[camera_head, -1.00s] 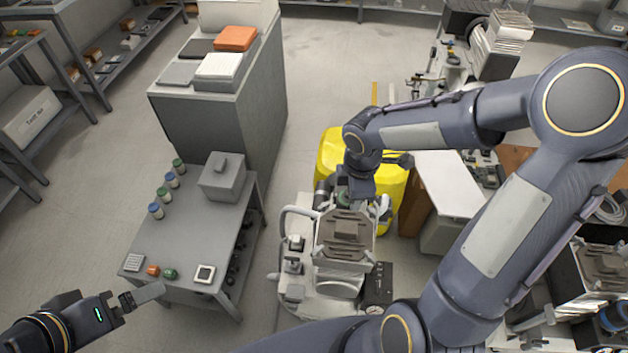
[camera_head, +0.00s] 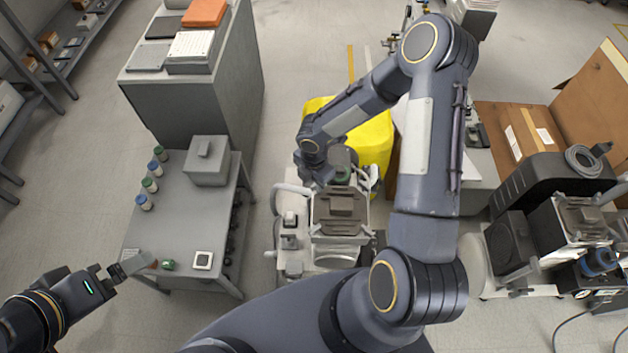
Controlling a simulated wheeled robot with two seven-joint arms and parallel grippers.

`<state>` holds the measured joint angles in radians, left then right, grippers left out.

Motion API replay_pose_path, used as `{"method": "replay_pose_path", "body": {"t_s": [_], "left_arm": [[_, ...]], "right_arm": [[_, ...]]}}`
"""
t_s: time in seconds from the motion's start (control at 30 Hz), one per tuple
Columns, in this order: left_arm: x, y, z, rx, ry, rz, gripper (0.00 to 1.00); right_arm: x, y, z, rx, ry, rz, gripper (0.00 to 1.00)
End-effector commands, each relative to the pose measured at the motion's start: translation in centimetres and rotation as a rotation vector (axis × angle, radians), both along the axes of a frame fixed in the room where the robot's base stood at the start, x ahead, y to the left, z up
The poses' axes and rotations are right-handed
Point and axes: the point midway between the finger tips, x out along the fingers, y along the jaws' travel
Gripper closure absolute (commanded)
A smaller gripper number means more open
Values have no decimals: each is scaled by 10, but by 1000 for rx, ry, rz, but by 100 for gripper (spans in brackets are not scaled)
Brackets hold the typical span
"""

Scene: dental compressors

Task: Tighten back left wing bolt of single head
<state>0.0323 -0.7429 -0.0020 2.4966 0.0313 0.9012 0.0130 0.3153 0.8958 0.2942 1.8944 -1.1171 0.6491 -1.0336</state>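The single-head compressor (camera_head: 340,227) stands in the middle, with a brown-grey ribbed top and a pale handle bar on its left. My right gripper (camera_head: 322,182) is low at its back left corner, close behind the ribbed top. Its fingertips are too small and hidden to show whether they are open or what they touch. The back left wing bolt cannot be made out there. My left gripper (camera_head: 134,264) is at the lower left, over the front edge of the grey table, away from the compressor. Its fingers show edge-on, with no clear gap visible.
The grey table (camera_head: 190,225) at left holds jars, a grey box (camera_head: 207,161) and small parts. A yellow case (camera_head: 372,143) stands behind the compressor. Another compressor (camera_head: 555,240) and an open cardboard box (camera_head: 520,130) are at right. Floor is open at far left.

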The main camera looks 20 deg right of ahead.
Motion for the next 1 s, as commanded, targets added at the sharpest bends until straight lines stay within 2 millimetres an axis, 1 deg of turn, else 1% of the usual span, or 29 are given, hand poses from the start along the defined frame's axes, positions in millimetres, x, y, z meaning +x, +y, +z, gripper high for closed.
{"method": "replay_pose_path", "body": {"t_s": [0.1, 0.3, 0.33, 0.57, 0.83, 1.0], "left_arm": [[0, 0, 0, 0, 0, 0, 0], [0, 0, 0, 0, 0, 0, 0], [0, 0, 0, 0, 0, 0, 0], [0, 0, 0, 0, 0, 0, 0], [0, 0, -1, 0, 0, 0, 0], [0, 0, -8, 0, 0, 0, 0]], "right_arm": [[0, 0, -5, 0, 1, 1, 68], [0, 0, -5, -1, 0, 0, 68], [0, 0, -5, 0, 0, 0, 70], [0, 0, -5, 0, 0, 0, 100], [0, 0, -5, 0, 0, -7, 100], [1, 0, -6, 0, -2, -50, 100]]}}
